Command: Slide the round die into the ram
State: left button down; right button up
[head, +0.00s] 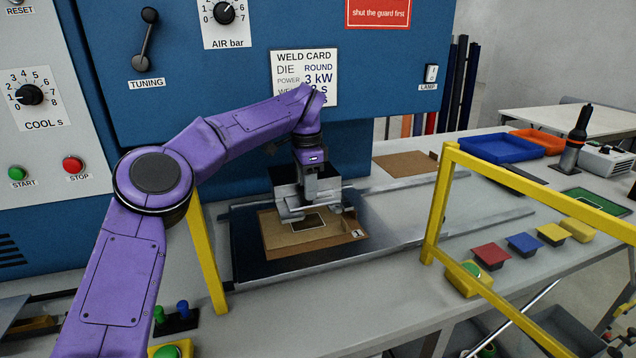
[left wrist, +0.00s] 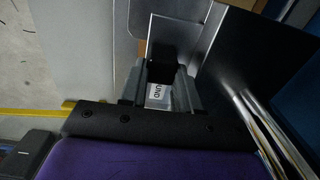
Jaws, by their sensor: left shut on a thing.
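My left gripper (head: 312,208) reaches down in front of the blue welder, over the bed. It is shut on the round die (left wrist: 157,92), whose white label shows the letters "UND" between the fingers in the left wrist view. In the head view the hand and grey metal parts overlap, so I cannot tell the die's outline or whether it touches the ram. The ram is not clearly seen; it is hidden behind my arm and hand. The weld card (head: 290,58) on the blue front reads "DIE ROUND" and is partly covered by my arm. My right gripper is not in view.
A brown board (head: 282,240) with a dark outlined patch lies on the black bed (head: 245,262) below the hand. Yellow guard posts (head: 207,255) and a yellow frame (head: 437,205) stand left and right. Coloured blocks, blue (head: 500,148) and orange trays lie at the right.

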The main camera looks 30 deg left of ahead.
pick_arm(q)
jog(key=shift+w+a, duration=0.15)
jog(key=shift+a, duration=0.15)
jog(key=c, duration=0.7)
grip_release()
jog(key=shift+f, duration=0.1)
jog(key=shift+c, duration=0.2)
